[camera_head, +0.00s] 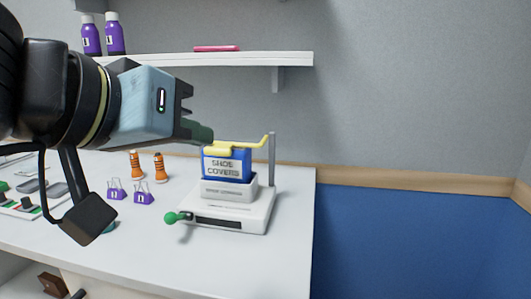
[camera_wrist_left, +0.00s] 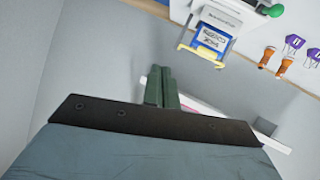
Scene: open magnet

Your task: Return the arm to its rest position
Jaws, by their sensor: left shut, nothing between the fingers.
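My left gripper (camera_head: 201,132) comes in from the left in the head view, raised above the table. Its fingers are together and empty, and they show side by side in the left wrist view (camera_wrist_left: 161,87). In the head view its fingertips lie close to the upper left of a blue box labelled "SHOE COVERS" (camera_head: 226,168); I cannot tell the gap in depth. In the left wrist view the box (camera_wrist_left: 211,41) is apart from the fingers. My right gripper is in neither view.
The box sits in a white device (camera_head: 250,213) with a green knob (camera_head: 171,218), a yellow bar (camera_head: 253,143) and a grey post (camera_head: 271,160). Orange bottles (camera_head: 159,168) and purple-white items (camera_head: 143,193) stand left on the white table (camera_head: 270,250). A shelf (camera_head: 250,59) hangs above.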

